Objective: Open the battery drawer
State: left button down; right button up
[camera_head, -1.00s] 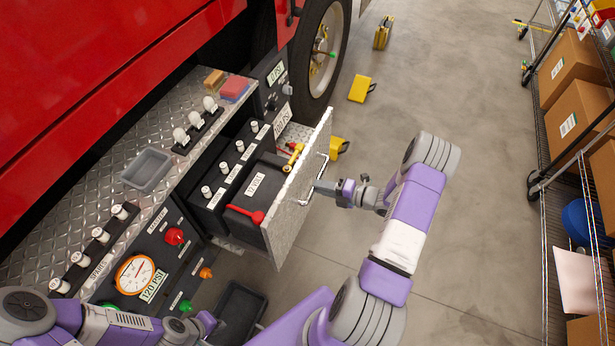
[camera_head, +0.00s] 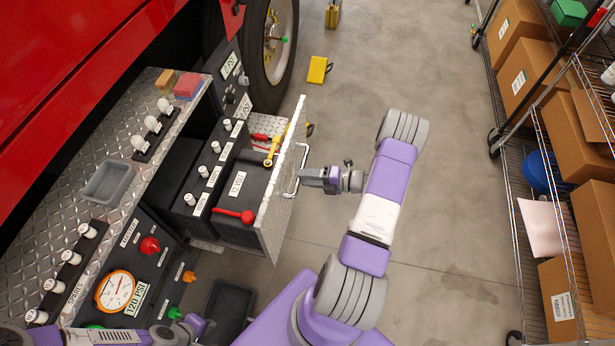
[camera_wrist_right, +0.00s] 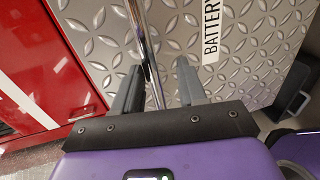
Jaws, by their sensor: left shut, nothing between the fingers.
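The battery drawer (camera_head: 272,215) stands pulled out from the side panel, its diamond-plate front facing right. My right gripper (camera_head: 308,178) is at the drawer's metal bar handle (camera_head: 303,155). In the right wrist view the handle bar (camera_wrist_right: 150,50) runs between the fingers (camera_wrist_right: 160,92), which stand apart with visible space beside the bar. The front shows a "BATTERY" label (camera_wrist_right: 211,30). My left gripper (camera_head: 200,325) is shut and empty, low by the panel.
The pump panel with a gauge (camera_head: 115,292) and knobs is left of the drawer. A black bin (camera_head: 230,305) lies below it. A yellow wheel chock (camera_head: 318,69) is on the floor. Shelving with cardboard boxes (camera_head: 535,75) stands right; the floor between is clear.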

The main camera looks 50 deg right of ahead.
jog(key=shift+s+r, duration=0.1)
jog(key=shift+r, duration=0.1)
jog(key=v, duration=0.7)
jog(key=shift+s+p, duration=0.15)
jog(key=shift+p, duration=0.3)
jog(key=shift+d+f, duration=0.1)
jog(key=shift+d, duration=0.05)
